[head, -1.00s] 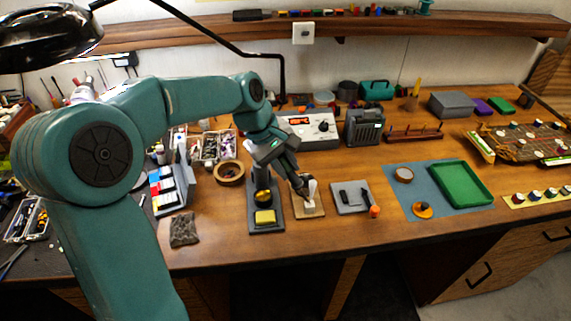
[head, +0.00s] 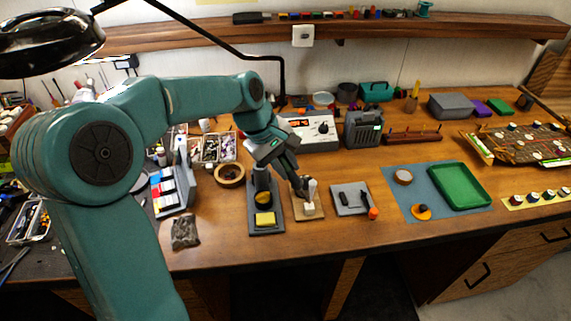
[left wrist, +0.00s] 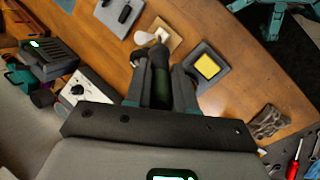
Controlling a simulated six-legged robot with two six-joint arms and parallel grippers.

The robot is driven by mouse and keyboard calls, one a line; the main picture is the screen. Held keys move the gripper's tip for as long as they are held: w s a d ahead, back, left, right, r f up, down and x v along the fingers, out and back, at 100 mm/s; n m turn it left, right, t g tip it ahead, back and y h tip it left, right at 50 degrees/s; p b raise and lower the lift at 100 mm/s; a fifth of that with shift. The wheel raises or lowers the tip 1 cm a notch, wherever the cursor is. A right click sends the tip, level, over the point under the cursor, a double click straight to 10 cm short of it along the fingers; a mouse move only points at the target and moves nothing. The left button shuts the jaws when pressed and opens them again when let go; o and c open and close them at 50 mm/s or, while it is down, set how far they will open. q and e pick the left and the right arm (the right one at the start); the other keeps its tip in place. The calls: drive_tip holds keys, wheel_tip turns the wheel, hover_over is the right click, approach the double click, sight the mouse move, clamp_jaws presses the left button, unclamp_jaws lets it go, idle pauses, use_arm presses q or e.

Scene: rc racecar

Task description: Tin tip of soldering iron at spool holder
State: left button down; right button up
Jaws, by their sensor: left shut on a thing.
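My left gripper (head: 296,182) is shut on the soldering iron, whose dark handle (left wrist: 160,78) shows between the fingers in the left wrist view. The spool holder, a small wooden base (head: 318,214) with a white upright part (head: 312,188), stands just beyond the fingertips. The iron's front end points at the white part (left wrist: 143,38) in the left wrist view. The tip is too small to tell whether it touches. The dark iron stand (head: 280,228) with a yellow sponge (head: 265,218) is just left of the spool holder. My right gripper is out of view.
A grey mat (head: 345,209) with small tools lies right of the spool holder. The soldering station (head: 312,130) and a dark boxy unit (head: 363,130) stand behind. A blue mat (head: 400,207) with a green tray (head: 460,204) is further right. A tape roll (head: 229,173) lies left.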

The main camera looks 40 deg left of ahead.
sight(285, 157)
use_arm(q)
drive_tip(key=shift+r+p, duration=1.85)
drive_tip(key=shift+r, duration=0.65)
drive_tip(key=shift+s, duration=0.1)
